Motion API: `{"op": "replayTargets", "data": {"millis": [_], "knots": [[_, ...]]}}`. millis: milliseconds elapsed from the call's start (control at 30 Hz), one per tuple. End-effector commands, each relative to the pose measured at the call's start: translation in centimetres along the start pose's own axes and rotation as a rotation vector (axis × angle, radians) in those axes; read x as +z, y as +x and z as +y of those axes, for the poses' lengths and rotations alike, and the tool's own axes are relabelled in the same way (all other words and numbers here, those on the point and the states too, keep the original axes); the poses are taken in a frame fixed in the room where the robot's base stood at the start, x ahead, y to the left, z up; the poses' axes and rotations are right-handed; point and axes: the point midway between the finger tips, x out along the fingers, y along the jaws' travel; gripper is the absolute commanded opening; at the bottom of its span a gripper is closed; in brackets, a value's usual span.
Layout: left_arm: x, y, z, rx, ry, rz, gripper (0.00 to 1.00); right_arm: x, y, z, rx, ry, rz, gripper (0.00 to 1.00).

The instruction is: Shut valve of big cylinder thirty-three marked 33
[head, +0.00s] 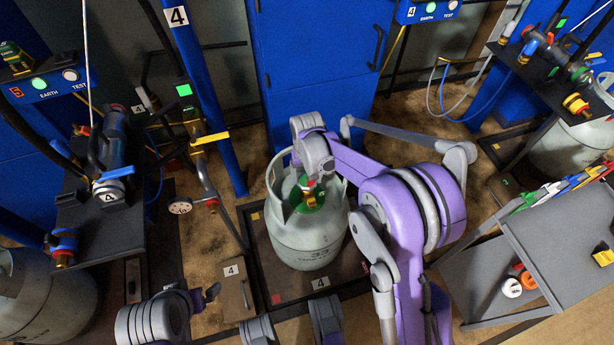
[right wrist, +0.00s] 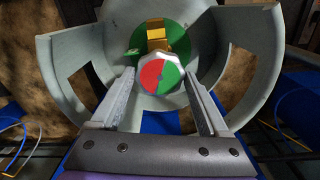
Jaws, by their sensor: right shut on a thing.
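The big grey cylinder (head: 305,238), marked 33, stands upright on a dark platform at the centre of the head view. Its collar surrounds a green ring (head: 309,199) and the valve. In the right wrist view the valve's round knob (right wrist: 158,76) has a red and green face, with a brass body (right wrist: 155,35) behind it. My right gripper (head: 313,180) reaches down inside the collar and is shut on the knob, one finger at each side. My left gripper (head: 206,297) is low at the left, apart from the cylinder; its jaw opening is unclear.
A black stand (head: 100,235) with a hose coupling is at the left. A grey cart (head: 565,245) with coloured items is at the right. A blue cabinet (head: 320,60) stands behind.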

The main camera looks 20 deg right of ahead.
Motion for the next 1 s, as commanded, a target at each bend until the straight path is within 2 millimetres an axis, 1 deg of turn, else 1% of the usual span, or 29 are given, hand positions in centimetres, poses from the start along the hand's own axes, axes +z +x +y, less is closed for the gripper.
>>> {"op": "replayTargets", "data": {"millis": [700, 1000], "knots": [[-0.11, -0.39, 0.0, 0.0, 0.0, 0.001, 1.0, 0.04, 0.03, 0.07, 0.0, 0.678, 0.0, 0.23], [-0.13, -0.5, 0.0, 0.0, 0.0, 0.002, 1.0, 0.06, 0.04, 0.08, 0.0, 0.931, 0.0, 0.23]]}}
